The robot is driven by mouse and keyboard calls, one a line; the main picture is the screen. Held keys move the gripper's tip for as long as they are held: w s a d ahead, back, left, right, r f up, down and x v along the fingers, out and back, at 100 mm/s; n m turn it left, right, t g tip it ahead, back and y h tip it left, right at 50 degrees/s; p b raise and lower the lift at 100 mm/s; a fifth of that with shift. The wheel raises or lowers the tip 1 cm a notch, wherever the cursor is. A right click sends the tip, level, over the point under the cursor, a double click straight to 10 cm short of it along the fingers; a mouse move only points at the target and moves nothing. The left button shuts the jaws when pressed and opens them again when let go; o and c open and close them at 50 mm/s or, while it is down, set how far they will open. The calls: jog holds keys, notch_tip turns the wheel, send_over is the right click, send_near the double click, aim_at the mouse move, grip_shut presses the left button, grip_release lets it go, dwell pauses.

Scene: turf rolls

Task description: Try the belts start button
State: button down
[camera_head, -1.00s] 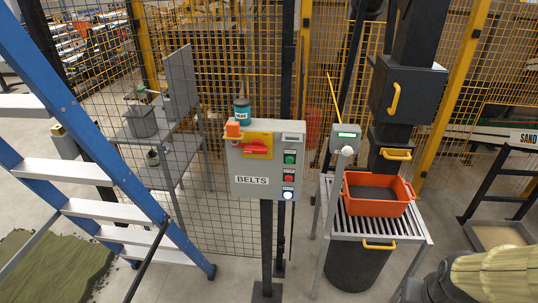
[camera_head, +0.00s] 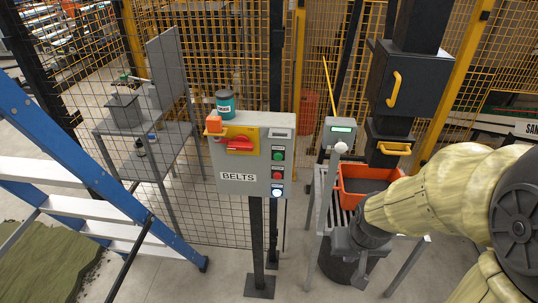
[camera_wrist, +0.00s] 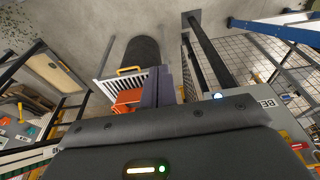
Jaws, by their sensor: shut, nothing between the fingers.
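The grey control box (camera_head: 238,178) labelled BELTS stands upright on a dark post, left of centre in the head view. Its right side carries a green button (camera_head: 278,155), a red button (camera_head: 278,173) and a lit white-blue button (camera_head: 277,191) in a column. A red rotary switch (camera_head: 239,144) sits on a yellow plate, with an orange block (camera_head: 213,124) at its corner. My gripper (camera_head: 360,279) is shut and empty, pointing down right of the box, below button height and apart from it. In the wrist view my fingers (camera_wrist: 157,80) show together; the box (camera_wrist: 262,107) is to their right.
A teal tin (camera_head: 225,104) stands on or just behind the box top. A post with a small display (camera_head: 341,129) and an orange tub (camera_head: 352,186) on a slatted stand are to the right. A blue ladder (camera_head: 75,160) stands at left; mesh fencing (camera_head: 190,215) runs behind.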

jog(key=w+a+n+t+y+p, duration=0.1)
jog(key=w+a+n+t+p, duration=0.3)
jog(key=w, duration=0.5)
jog(key=w+a+n+t+y+p, duration=0.1)
jog(key=w+a+n+p, duration=0.1)
jog(key=w+n+p, duration=0.45)
jog(key=w+a+n+t+y+p, duration=0.2)
jog(key=w+a+n+y+p, duration=0.2)
jog(key=a+n, duration=0.7)
jog(key=shift+w+f+t+y, duration=0.3)
jog(key=shift+w+y, duration=0.3)
jog(key=shift+y, duration=0.4)
jog(key=shift+w+a+r+n, duration=0.1)
jog(key=shift+w+n, duration=0.05)
jog(key=shift+n, duration=0.1)
